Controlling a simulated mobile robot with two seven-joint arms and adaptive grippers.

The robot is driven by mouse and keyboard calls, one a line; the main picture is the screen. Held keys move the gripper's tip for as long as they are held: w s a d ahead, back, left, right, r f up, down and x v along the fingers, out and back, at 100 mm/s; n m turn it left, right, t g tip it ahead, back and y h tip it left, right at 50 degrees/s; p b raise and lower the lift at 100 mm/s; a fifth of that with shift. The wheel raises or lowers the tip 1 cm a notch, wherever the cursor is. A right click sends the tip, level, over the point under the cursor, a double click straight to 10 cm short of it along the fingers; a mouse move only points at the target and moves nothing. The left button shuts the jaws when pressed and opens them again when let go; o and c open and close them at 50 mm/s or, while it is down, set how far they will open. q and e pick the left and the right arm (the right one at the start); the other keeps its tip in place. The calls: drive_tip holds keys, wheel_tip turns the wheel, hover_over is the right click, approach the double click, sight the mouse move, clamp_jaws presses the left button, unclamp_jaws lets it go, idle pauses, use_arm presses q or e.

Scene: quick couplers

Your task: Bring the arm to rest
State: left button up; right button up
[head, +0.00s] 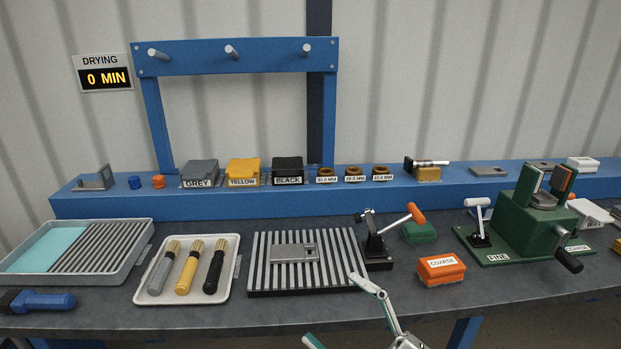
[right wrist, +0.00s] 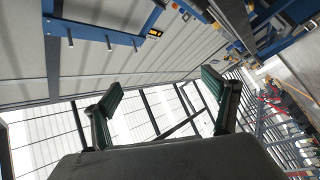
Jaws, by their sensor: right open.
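My right gripper (head: 334,311) is at the bottom edge of the head view, in front of the slatted block (head: 262,292). Its two fingers are spread apart with nothing between them. In the right wrist view the open gripper (right wrist: 165,108) also shows two green-padded fingers wide apart and empty, with the wall and a railing behind. Part of the right arm is cut off by the frame. My left gripper is not in the head view.
A metal plate (head: 294,253) lies on the slatted block. A white tray (head: 228,284) holds grey, yellow and black handled tools. A lever clamp (head: 375,240), an orange COARSE block (head: 441,270) and a green vise (head: 524,222) stand to the right. The near bench edge is below.

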drive_tip(key=d+f+m+t+h, duration=0.1)
drive_tip(key=d+f+m+h, duration=0.25)
drive_tip(key=f, duration=0.35)
drive_tip(key=s+d+f+m+h, duration=0.1)
drive_tip(key=d+f+m+h, duration=0.25)
drive_tip(key=f, duration=0.25)
drive_tip(key=d+f+m+t+h, duration=0.1)
drive_tip(key=d+f+m+h, duration=0.3)
drive_tip(key=f, duration=0.3)
drive_tip(key=s+d+f+m+g+h, duration=0.1)
drive_tip(key=s+d+f+m+g, duration=0.1)
drive_tip(key=s+f, duration=0.4)
drive_tip(key=s+d+f+m+g+h, duration=0.2)
drive_tip(key=s+d+f+m+g, duration=0.1)
drive_tip(key=s+f, duration=0.3)
wheel_tip(320, 180, down, 3)
drive_tip(key=shift+r, duration=0.15)
drive_tip(key=shift+a, duration=0.1)
